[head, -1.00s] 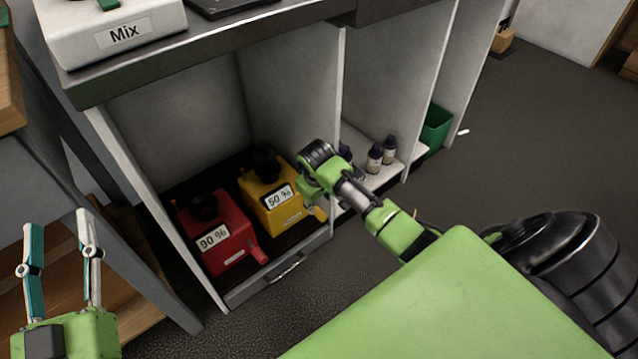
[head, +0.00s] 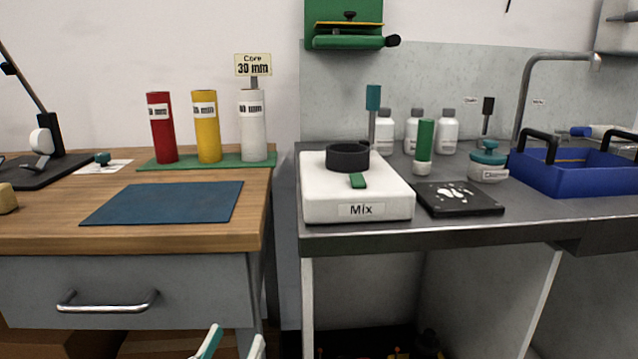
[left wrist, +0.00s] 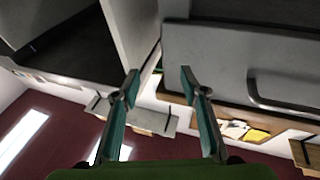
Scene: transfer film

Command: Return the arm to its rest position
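My left gripper (head: 232,343) shows only its fingertips at the bottom edge of the head view, below and in front of the gap between the two tables. In the left wrist view my left gripper (left wrist: 158,78) has its two fingers well apart with nothing between them. A grey drawer front (left wrist: 225,65) lies beyond the fingers there. My right arm and right gripper are in neither current view.
A wooden table (head: 60,215) with a blue mat (head: 165,202) stands left. A grey bench (head: 470,228) carries the white Mix device (head: 325,203), a black plate (head: 458,199) and a blue tray (head: 570,182). A drawer handle (head: 107,304) sticks out at lower left.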

